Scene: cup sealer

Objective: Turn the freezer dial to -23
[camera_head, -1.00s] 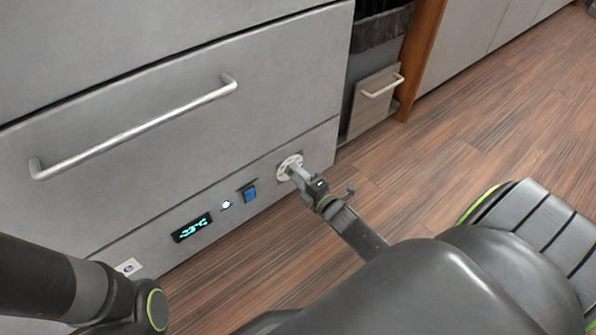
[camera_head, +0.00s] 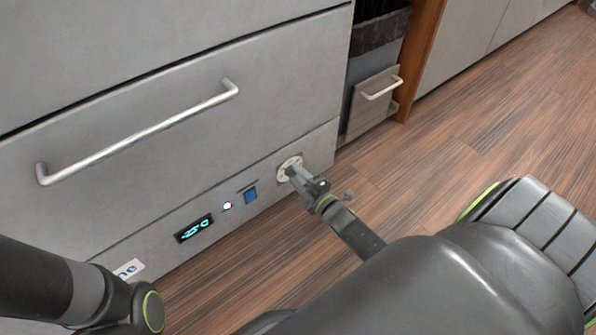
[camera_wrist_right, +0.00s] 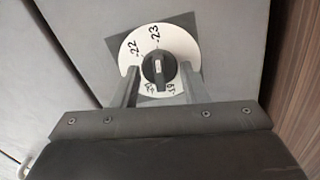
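The freezer dial (camera_head: 289,168) is on the low front panel of the grey cabinet. In the right wrist view its black knob (camera_wrist_right: 159,70) sits on a round white plate (camera_wrist_right: 133,50) marked -22 at upper left and -23 at upper right. The knob's ridge stands nearly upright in that view, with a small white mark. My right gripper (camera_wrist_right: 161,76) has one finger on each side of the knob, with small gaps showing. In the head view the right gripper (camera_head: 292,173) covers part of the dial. My left gripper is out of view.
A lit display (camera_head: 194,229), too small to read surely, a round lit button (camera_head: 228,206) and a blue switch (camera_head: 251,196) share the panel. A drawer handle (camera_head: 140,133) juts out above. Wooden floor (camera_head: 450,170) lies clear to the right.

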